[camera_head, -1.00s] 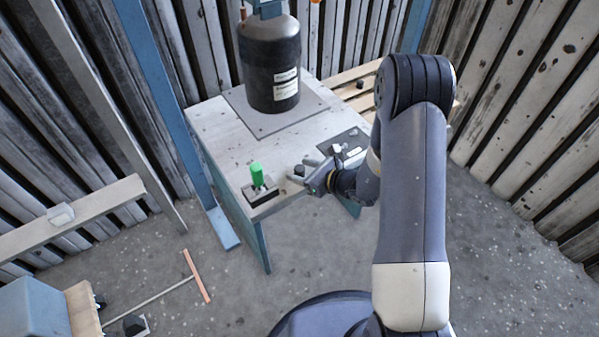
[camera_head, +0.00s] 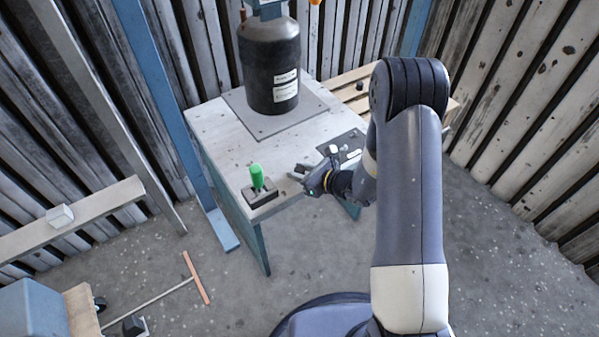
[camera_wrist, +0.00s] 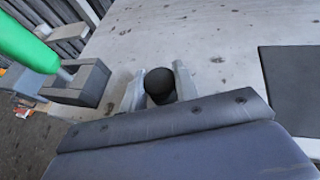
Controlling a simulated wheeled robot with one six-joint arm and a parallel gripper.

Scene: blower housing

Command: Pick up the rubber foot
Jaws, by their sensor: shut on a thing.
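The rubber foot (camera_wrist: 160,84) is a small round black piece in the wrist view, between the two pale fingers of my gripper (camera_wrist: 158,90). The fingers are shut on it from both sides. In the head view my gripper (camera_head: 301,174) is at the front edge of the grey table, and the foot is hard to make out there. I cannot tell whether the foot touches the tabletop.
A green-handled tool in a dark block (camera_head: 260,190) stands at the table's front left corner, left of my gripper. A black cylinder (camera_head: 270,65) stands on a plate at the back of the table (camera_head: 215,125). A dark pad (camera_head: 350,141) lies at the right.

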